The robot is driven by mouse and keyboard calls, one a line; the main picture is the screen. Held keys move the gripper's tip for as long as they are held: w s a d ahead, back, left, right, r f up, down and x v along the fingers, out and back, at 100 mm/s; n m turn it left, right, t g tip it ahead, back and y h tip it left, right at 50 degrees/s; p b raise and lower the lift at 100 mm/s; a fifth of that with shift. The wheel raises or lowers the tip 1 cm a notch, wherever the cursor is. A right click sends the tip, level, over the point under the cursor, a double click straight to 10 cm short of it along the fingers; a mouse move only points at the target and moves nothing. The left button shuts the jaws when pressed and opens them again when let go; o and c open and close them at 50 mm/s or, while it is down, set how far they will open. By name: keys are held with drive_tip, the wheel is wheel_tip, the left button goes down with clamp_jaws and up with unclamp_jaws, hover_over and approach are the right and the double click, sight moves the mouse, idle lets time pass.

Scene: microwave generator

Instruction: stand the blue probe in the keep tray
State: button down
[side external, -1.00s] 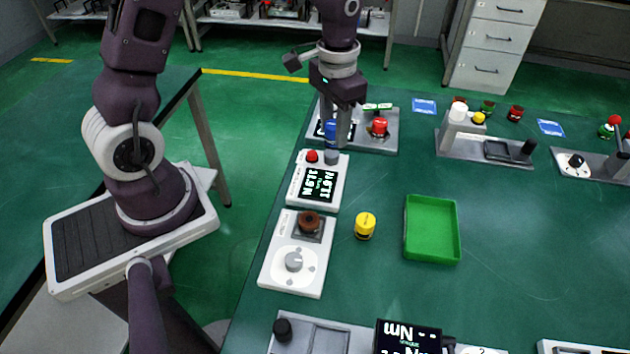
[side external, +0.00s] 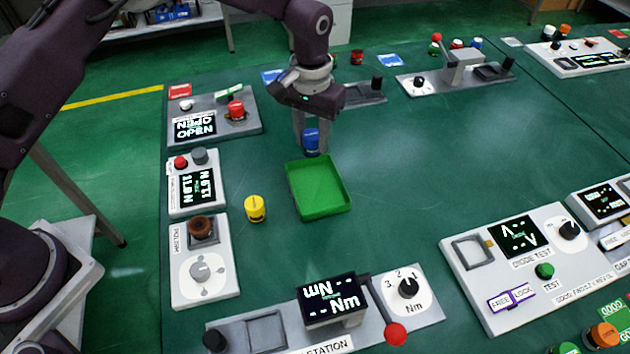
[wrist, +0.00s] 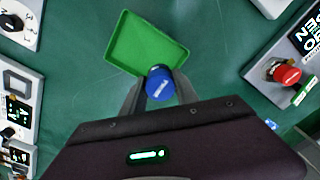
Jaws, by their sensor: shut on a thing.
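The blue probe (side external: 311,139) is a short blue cylinder held upright between my fingertips. My gripper (side external: 312,132) is shut on it, just beyond the far edge of the green keep tray (side external: 343,208) in the side view. In the wrist view the blue probe (wrist: 159,82) shows between the fingers of my gripper (wrist: 160,92), and its top overlaps the near edge of the tray (wrist: 120,42). The tray looks empty. I cannot tell exactly how high the probe is above the table.
A yellow cylinder (side external: 255,208) stands on the table left of the tray. Several panels line the left side, among them one with a red knob (side external: 235,109). A torque station (side external: 330,325) lies in front. The table right of the tray is clear.

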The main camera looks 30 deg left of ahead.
sight(311, 134)
wheel_tip(311, 134, down, 8)
drive_tip(key=shift+f, duration=0.2)
drive_tip(key=shift+f, duration=0.1)
drive_tip(key=c, duration=1.2)
unclamp_jaws()
wheel_tip(311, 134, up, 12)
drive_tip(key=shift+r, duration=0.15)
